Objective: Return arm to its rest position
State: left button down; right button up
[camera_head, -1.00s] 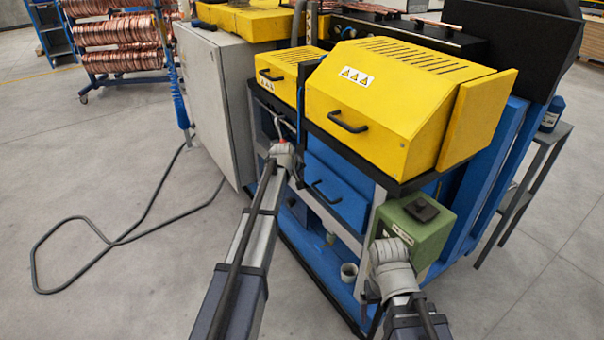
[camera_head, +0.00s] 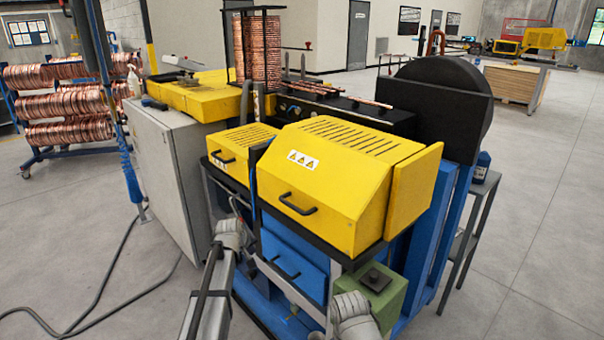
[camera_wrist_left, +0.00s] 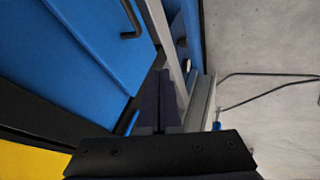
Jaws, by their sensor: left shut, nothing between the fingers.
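My left arm (camera_head: 230,235) comes in from the lower left in the head view, in front of the machine. A dark upright part beyond it, before the yellow covers, is hard to make out. In the left wrist view my left gripper (camera_wrist_left: 163,75) shows two dark fingers closed together with nothing between them, close beside the machine's blue drawer front. I cannot tell whether it touches the machine. My right arm (camera_head: 355,315) shows only as a grey joint at the bottom; its gripper is out of view.
A large yellow cover (camera_head: 345,185) with a black handle tops the machine, above a blue drawer (camera_head: 295,265). A green box (camera_head: 378,290) is beside my right arm. A grey cabinet (camera_head: 165,175) stands left, with copper coils (camera_head: 65,105) behind. Floor at right (camera_head: 540,240) is clear.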

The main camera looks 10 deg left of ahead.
pick_arm(q)
jog(key=s+d+r+m+g+p, duration=0.2)
jog(key=s+d+m+p, duration=0.1)
jog(key=s+d, duration=0.55)
jog(key=s+d+r+m+g+p, duration=0.2)
jog(key=s+d+m+p, duration=0.1)
jog(key=s+d, duration=0.5)
jog(key=s+d+r+m+g+y+p, duration=0.1)
jog(key=s+d+m+p, duration=0.1)
jog(key=s, duration=0.6)
jog(key=s+d+r+m+g+p, duration=0.2)
jog(key=s+m, duration=0.1)
jog(key=s, duration=0.6)
jog(key=shift+s+r+m+y+p, duration=0.2)
jog(key=shift+s+m+y+p, duration=0.1)
jog(key=shift+m+y, duration=0.1)
